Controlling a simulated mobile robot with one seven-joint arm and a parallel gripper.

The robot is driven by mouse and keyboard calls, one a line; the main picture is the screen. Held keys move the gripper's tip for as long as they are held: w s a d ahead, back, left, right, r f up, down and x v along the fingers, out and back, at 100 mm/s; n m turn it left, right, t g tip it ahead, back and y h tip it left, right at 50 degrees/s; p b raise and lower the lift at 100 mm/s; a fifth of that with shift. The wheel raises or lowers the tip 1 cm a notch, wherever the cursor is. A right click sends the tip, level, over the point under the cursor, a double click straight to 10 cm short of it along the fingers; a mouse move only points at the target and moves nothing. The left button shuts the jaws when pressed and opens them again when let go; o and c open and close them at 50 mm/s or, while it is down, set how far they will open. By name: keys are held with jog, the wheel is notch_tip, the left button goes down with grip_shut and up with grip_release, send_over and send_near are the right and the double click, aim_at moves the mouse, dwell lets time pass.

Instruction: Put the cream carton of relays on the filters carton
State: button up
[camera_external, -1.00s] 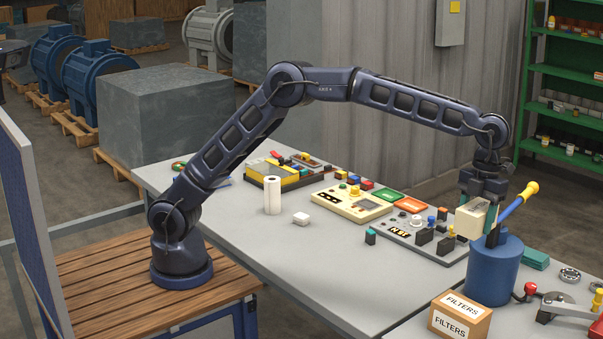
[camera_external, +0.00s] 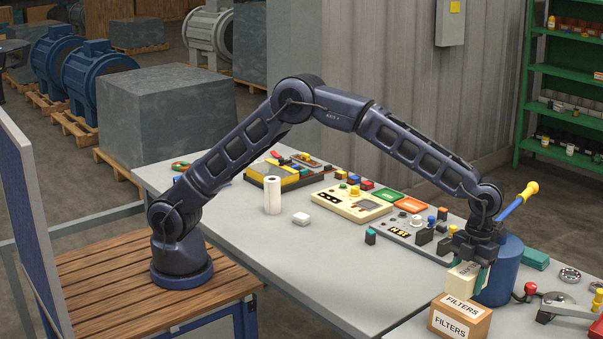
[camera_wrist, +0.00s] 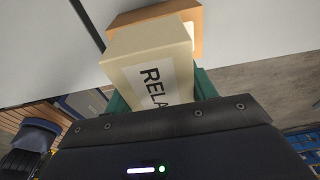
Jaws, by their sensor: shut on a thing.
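The cream carton (camera_external: 462,281) is held in my gripper (camera_external: 474,272), which is shut on it. In the wrist view the cream carton (camera_wrist: 150,62) shows a white label reading "RELA", the rest cut off, between the teal fingers. The brown filters carton (camera_external: 459,318) stands on the table below, labelled FILTERS on its top and front. The cream carton is over the back part of its top, very close; I cannot tell if they touch. In the wrist view the filters carton (camera_wrist: 190,20) shows behind the cream carton, partly hidden by it.
A blue canister (camera_external: 508,275) holding a yellow-handled tool (camera_external: 522,198) stands close to the right of my gripper. A red-knobbed clamp (camera_external: 568,306) lies further right. A control panel (camera_external: 402,236) is behind to the left. The grey table (camera_external: 330,280) left of the cartons is clear.

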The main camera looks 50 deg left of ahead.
aim_at(471, 267)
jog(key=shift+f, duration=2.4)
jog(key=o, duration=1.1)
jog(key=shift+f, duration=0.1)
jog(key=r, duration=0.4)
jog(key=w+r, duration=0.1)
jog(key=r, duration=0.3)
jog(key=w+r, duration=0.1)
jog(key=r, duration=0.3)
jog(key=shift+r, duration=0.1)
